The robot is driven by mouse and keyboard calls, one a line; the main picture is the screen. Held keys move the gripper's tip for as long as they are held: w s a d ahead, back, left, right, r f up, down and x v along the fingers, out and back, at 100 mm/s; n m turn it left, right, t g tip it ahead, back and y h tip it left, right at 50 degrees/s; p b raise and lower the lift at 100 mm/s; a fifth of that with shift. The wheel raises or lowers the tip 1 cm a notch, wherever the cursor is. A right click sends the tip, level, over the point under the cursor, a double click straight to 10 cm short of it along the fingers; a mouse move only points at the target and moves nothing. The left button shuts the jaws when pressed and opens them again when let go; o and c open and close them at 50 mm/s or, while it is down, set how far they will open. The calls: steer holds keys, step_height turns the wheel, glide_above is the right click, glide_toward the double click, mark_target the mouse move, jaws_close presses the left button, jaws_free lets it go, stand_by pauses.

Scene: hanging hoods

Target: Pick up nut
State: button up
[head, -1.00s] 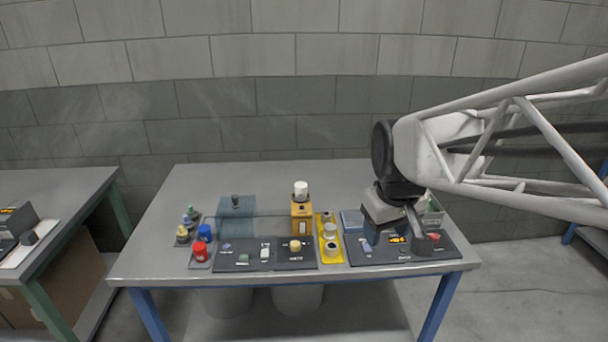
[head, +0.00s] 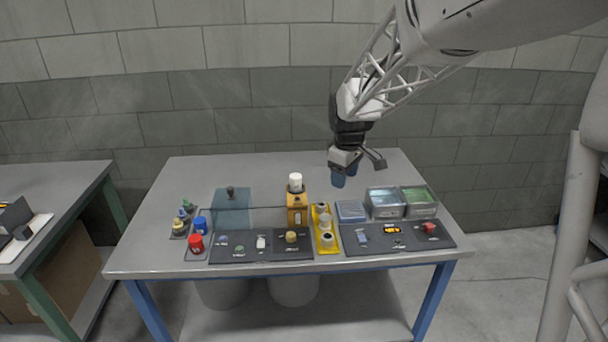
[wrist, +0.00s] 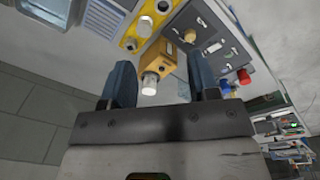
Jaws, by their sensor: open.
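No part is plainly recognisable as the nut; at this size I cannot tell which it is. Small round parts that show are a beige one (head: 291,236) on the dark mat and pale ones (head: 326,239) on the yellow tray (head: 317,213). My gripper (head: 345,174) is open and empty, raised above the back right of the table. In the wrist view my gripper's fingers (wrist: 162,88) are spread apart, with the orange box (wrist: 181,60) and its white cap (wrist: 150,82) seen between and beyond them.
The orange box with the white cap stands upright mid-table in the head view (head: 297,210). Clear bins (head: 385,205) stand at right. A red jar (head: 196,243) and a blue one (head: 201,225) are at left. Dark mats (head: 268,254) line the front.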

steer(key=w+f+n, duration=0.3)
steer(key=w+f, duration=0.4)
steer(key=w, duration=0.3)
steer(key=n+g, duration=0.1)
steer(key=n, duration=0.3)
glide_toward(321, 205)
steer(key=s+f, duration=0.1)
steer(key=s, duration=0.1)
steer(key=shift+w+d+f, duration=0.1)
steer(key=shift+w+f, duration=0.1)
steer(key=shift+w, duration=0.05)
steer(key=shift+f, duration=0.1)
steer(key=shift+f, duration=1.2)
steer(key=shift+f, duration=0.15)
steer(key=shift+w+f, duration=0.15)
steer(key=shift+f, duration=2.3)
